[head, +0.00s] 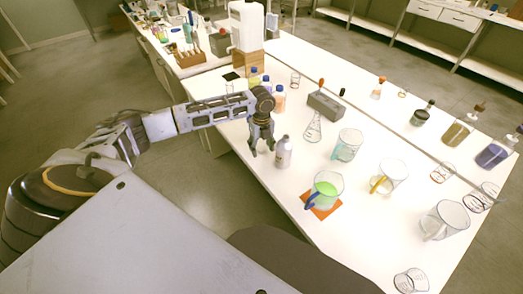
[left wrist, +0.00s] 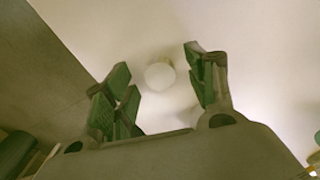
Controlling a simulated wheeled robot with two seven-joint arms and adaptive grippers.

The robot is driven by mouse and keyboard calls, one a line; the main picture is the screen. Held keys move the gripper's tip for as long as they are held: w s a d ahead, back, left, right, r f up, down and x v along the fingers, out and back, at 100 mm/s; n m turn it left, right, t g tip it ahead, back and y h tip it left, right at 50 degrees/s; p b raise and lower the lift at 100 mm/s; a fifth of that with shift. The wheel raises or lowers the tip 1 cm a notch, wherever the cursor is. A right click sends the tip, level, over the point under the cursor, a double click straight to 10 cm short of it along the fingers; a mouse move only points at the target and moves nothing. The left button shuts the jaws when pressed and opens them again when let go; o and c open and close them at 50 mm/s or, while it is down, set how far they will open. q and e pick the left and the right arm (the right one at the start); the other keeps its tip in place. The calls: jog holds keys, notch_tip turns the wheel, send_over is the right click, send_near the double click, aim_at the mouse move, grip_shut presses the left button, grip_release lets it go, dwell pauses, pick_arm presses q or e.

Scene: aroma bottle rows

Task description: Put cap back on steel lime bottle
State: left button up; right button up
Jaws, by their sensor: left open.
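A grey steel bottle (head: 284,153) stands upright near the left edge of the white table. Its narrow top shows, but the picture is too small to tell a lime marking or whether the neck is bare. My left gripper (head: 262,150) points down just left of the bottle, open, with its fingers apart from the bottle. In the left wrist view a small round whitish thing (left wrist: 160,75), which looks like a cap, lies on the table between the open fingers of the left gripper (left wrist: 158,68). The cap is hard to make out in the head view. My right gripper is not in view.
A pitcher of green liquid (head: 325,188) stands on an orange mat (head: 322,211) in front. A beaker (head: 347,145) and a conical flask (head: 313,128) stand right of the bottle. Small coloured bottles (head: 278,98) and a grey block (head: 326,105) stand behind. The front table edge is clear.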

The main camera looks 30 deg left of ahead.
aim_at(262, 148)
pick_arm(q)
jog(key=shift+f, duration=0.1)
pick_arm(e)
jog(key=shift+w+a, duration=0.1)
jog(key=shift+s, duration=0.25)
pick_arm(q)
jog(key=c, duration=0.8)
jog(key=shift+o, duration=0.2)
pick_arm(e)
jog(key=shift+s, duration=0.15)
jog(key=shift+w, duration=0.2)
pick_arm(q)
jog(key=shift+r, duration=0.75)
notch_tip(262, 148, up, 9)
jog(key=shift+f+p, duration=0.2)
jog(key=shift+p, duration=0.35)
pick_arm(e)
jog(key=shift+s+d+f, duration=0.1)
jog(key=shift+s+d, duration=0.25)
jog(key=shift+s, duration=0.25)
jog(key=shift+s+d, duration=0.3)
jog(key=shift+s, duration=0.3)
